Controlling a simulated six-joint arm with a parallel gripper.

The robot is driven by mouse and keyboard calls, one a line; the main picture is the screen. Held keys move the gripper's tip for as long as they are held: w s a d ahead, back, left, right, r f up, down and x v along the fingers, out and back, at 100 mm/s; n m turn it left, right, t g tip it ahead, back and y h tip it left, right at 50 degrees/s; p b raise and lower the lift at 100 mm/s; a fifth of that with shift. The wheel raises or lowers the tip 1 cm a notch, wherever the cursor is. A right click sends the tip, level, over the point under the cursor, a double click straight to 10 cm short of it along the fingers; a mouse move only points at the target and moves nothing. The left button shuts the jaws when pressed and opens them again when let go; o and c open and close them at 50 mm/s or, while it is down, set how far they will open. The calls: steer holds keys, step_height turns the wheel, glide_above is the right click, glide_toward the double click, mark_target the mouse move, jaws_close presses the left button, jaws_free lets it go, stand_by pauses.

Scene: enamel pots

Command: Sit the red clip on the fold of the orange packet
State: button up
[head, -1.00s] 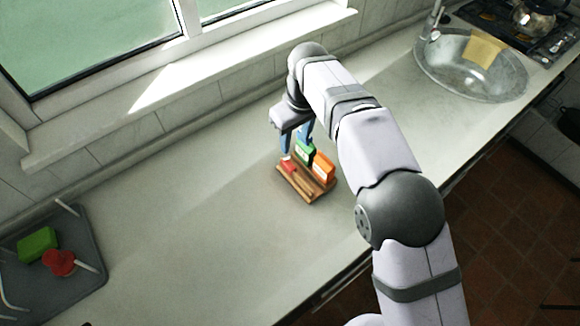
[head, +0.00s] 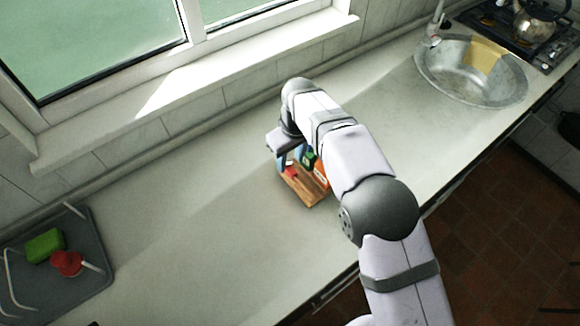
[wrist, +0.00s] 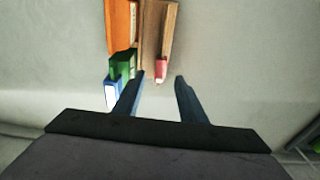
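The red clip (head: 290,172) lies at the near-left part of a small wooden rack (head: 304,192). The orange packet (head: 321,175) stands on the rack's right side, partly behind my arm in the head view. In the wrist view the orange packet (wrist: 122,25) is at the top, left of the wooden strip. My gripper (head: 291,160) is open and low over the rack. In the wrist view the red clip (wrist: 161,69) shows just beyond and between the fingertips (wrist: 160,79), with no grip on it. The fold of the orange packet cannot be made out.
A green packet (wrist: 123,65) and a blue packet (wrist: 112,93) stand in line with the orange one, close to the left finger. A grey dish tray (head: 95,265) with a green sponge (head: 45,245) is far left. The counter between is clear.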

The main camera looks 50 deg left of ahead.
mark_target(290, 171)
steer(key=shift+a+f+p, duration=0.15)
steer(key=shift+f+p, duration=0.2)
steer(key=shift+f, duration=0.95)
jaws_close()
